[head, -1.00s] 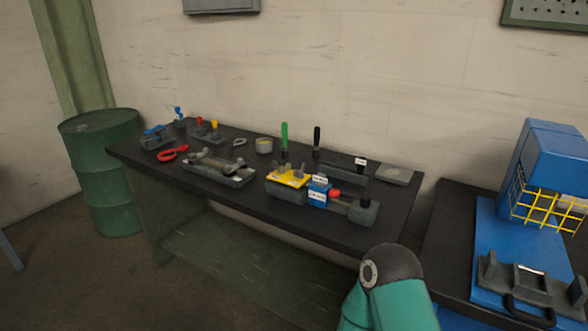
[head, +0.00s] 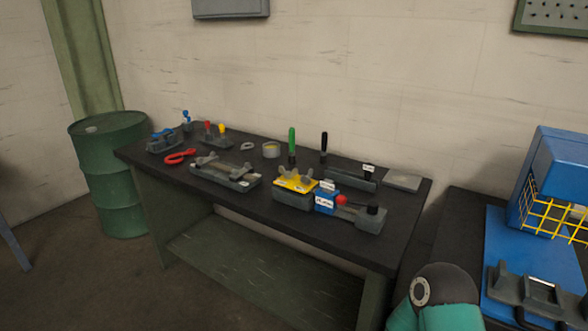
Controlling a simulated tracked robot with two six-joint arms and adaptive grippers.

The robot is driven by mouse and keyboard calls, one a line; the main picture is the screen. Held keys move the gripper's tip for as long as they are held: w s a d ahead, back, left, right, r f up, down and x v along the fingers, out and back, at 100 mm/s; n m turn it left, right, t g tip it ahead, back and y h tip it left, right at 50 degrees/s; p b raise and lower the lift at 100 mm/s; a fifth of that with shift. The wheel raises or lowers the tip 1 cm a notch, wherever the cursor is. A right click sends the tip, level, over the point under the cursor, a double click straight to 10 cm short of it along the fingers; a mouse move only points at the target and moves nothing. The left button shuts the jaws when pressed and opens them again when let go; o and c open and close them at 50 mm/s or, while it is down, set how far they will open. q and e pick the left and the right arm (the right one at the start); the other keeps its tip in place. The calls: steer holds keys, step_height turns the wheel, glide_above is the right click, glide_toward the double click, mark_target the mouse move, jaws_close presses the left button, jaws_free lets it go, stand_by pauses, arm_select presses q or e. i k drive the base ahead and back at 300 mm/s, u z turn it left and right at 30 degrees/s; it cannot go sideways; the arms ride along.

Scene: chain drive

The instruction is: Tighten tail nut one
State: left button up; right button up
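The dark workbench (head: 262,217) stands against the wall. On it, a grey fixture (head: 226,176) with wing-shaped parts on top lies left of centre. I cannot tell which part is tail nut one. A teal and dark grey arm part of mine shows at the bottom right. Neither gripper is in view.
A green drum (head: 112,180) stands left. A blue machine with a yellow guard (head: 550,217) stands right.

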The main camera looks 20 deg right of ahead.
mark_target(288, 175)
steer(key=i, duration=0.95)
steer(key=u, duration=0.05)
